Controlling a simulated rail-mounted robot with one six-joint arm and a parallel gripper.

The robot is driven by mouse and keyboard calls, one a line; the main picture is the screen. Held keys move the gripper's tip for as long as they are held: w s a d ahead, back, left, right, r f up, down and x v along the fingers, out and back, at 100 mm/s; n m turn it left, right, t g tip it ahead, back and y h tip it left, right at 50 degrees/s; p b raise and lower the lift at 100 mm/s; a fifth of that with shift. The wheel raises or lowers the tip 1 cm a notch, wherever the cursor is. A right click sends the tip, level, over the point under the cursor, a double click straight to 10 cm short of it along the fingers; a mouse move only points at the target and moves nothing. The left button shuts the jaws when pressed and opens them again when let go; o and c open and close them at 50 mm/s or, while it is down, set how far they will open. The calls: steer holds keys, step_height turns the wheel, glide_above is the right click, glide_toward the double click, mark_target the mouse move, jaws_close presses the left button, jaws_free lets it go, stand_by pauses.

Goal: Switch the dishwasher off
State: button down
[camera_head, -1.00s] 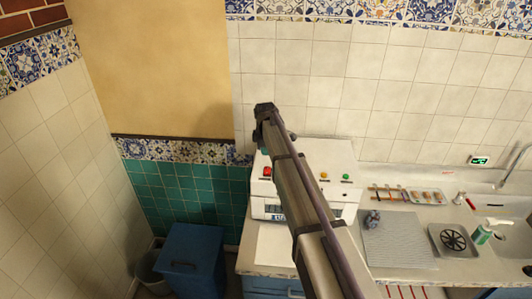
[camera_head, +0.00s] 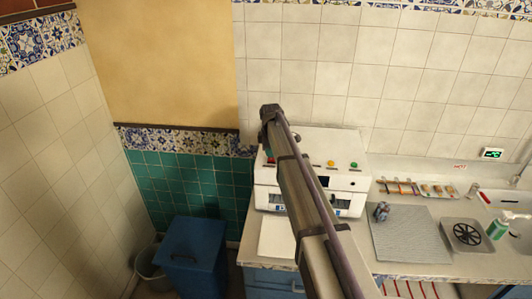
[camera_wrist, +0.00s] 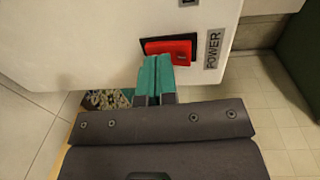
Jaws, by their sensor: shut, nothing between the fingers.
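The dishwasher is a white countertop box (camera_head: 345,183) against the tiled wall, with an orange button (camera_head: 331,163) and a green button (camera_head: 354,165) on its sloping top. Its red switch is mostly hidden behind my arm in the head view. In the wrist view the red switch (camera_wrist: 168,48) sits in a dark frame beside a POWER label (camera_wrist: 213,50). My gripper (camera_wrist: 158,60) is shut and empty, its teal fingertips at the lower edge of the red switch. I cannot tell whether they touch it.
A white sheet or board (camera_head: 277,238) lies on the counter in front of the dishwasher. A grey ribbed mat (camera_head: 410,236) and a small grey object (camera_head: 381,211) are to the right. A blue bin (camera_head: 191,257) stands on the floor at left.

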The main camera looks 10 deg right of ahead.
steer(key=shift+s+a+r, duration=0.2)
steer(key=shift+s, duration=0.5)
step_height(320, 180, up, 14)
steer(key=s+p, duration=0.1)
steer(key=p, duration=1.3)
steer(key=shift+s+a, duration=0.2)
steer(key=shift+a, duration=0.1)
steer(key=shift+f, duration=0.15)
